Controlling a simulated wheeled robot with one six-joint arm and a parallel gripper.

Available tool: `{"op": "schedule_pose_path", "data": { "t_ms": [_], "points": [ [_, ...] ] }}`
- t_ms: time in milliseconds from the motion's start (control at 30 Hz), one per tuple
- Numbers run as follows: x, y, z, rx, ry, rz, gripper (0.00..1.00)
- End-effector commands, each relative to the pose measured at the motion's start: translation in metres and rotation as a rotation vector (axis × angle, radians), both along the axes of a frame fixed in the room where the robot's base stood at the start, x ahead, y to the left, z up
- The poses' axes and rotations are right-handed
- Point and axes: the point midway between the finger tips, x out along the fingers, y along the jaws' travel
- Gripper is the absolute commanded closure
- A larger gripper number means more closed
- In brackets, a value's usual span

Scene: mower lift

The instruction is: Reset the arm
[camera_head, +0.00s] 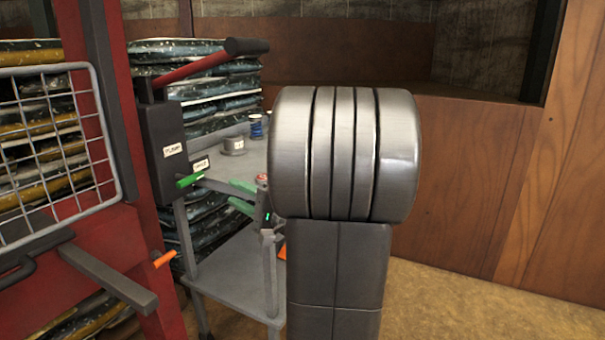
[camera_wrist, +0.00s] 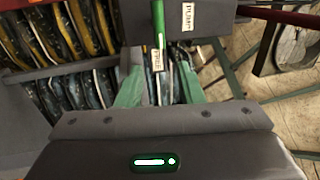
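My gripper (camera_head: 236,195) shows in the head view beside my large grey arm joint, with its two green fingers pointing left. In the wrist view my gripper (camera_wrist: 160,88) is open, with its fingers apart and nothing held. A green lever (camera_head: 190,180) sticks out from the dark pump box (camera_head: 165,150), a little left of my fingers. In the wrist view the green lever (camera_wrist: 158,25) lies ahead of the gap between the fingers, by a FREE label (camera_wrist: 157,61). It looks apart from the fingers. My arm joint hides part of the gripper's surroundings.
A red pump handle (camera_head: 205,64) with a black grip rises above the box. A grey cart (camera_head: 235,275) holds spools and stands behind my gripper. A red frame with a wire grille (camera_head: 60,150) and an orange lever (camera_head: 164,259) is at left. Stacked bags (camera_head: 205,85) stand behind.

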Motion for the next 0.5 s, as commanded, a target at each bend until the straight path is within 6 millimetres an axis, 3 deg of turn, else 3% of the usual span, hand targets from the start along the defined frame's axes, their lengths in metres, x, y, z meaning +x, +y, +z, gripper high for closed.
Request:
{"op": "schedule_pose_path", "data": {
  "t_ms": [500],
  "points": [
    [0.033, 0.083, 0.017, 0.0, -0.001, 0.004, 0.66]
  ]
}}
